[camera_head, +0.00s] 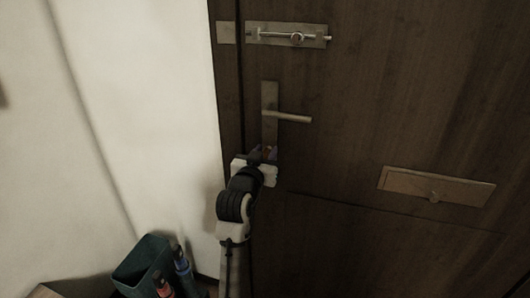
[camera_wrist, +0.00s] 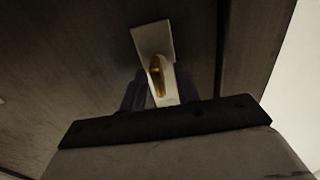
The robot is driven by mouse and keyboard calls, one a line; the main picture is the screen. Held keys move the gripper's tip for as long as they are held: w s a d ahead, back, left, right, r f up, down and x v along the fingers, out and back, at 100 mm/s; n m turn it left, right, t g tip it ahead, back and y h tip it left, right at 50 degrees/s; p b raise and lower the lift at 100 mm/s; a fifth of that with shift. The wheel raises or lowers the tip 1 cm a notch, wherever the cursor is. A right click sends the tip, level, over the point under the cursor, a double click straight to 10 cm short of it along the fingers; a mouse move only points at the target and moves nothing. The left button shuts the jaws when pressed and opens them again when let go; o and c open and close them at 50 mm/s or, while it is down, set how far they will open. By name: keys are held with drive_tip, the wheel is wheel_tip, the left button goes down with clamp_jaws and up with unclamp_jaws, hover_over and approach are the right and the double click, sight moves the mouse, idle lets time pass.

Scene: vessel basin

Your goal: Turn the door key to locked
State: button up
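The dark wooden door (camera_head: 350,120) carries a metal lock plate (camera_head: 269,100) with a lever handle (camera_head: 293,117) pointing right. A small gold piece, which looks like the key (camera_wrist: 157,72), sits low on the plate in the wrist view. My gripper (camera_head: 264,153) is at the lower end of the plate, covering most of the key in the head view. In the wrist view its dark fingers (camera_wrist: 164,92) stand apart on either side of the key, with pale plate visible between them. Contact with the key cannot be made out. The plate (camera_wrist: 152,42) looks tilted there.
A slide bolt (camera_head: 288,36) is above the handle, and a letter flap (camera_head: 436,187) is to the lower right. A dark green bin (camera_head: 141,268) holding umbrella-like items (camera_head: 182,262) stands at lower left by the white wall (camera_head: 140,120).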

clamp_jaws()
drive_tip(key=shift+f+b, duration=0.1)
drive_tip(key=shift+b, duration=0.25)
drive_tip(key=m+b, duration=0.3)
drive_tip(key=shift+d+f, duration=0.1)
drive_tip(key=shift+f, duration=0.05)
drive_tip(key=m+b, duration=0.3)
drive_tip(key=shift+s+d+f+b, duration=0.1)
drive_tip(key=shift+d+b, duration=0.05)
drive_tip(key=shift+b, duration=0.25)
drive_tip(key=shift+d+f+m+b, duration=0.1)
drive_tip(key=shift+m+b, duration=2.15)
drive_tip(key=shift+m, duration=0.75)
drive_tip(key=shift+d+f+m+b, duration=0.1)
drive_tip(key=shift+m+b, duration=2.15)
drive_tip(key=shift+m, duration=0.75)
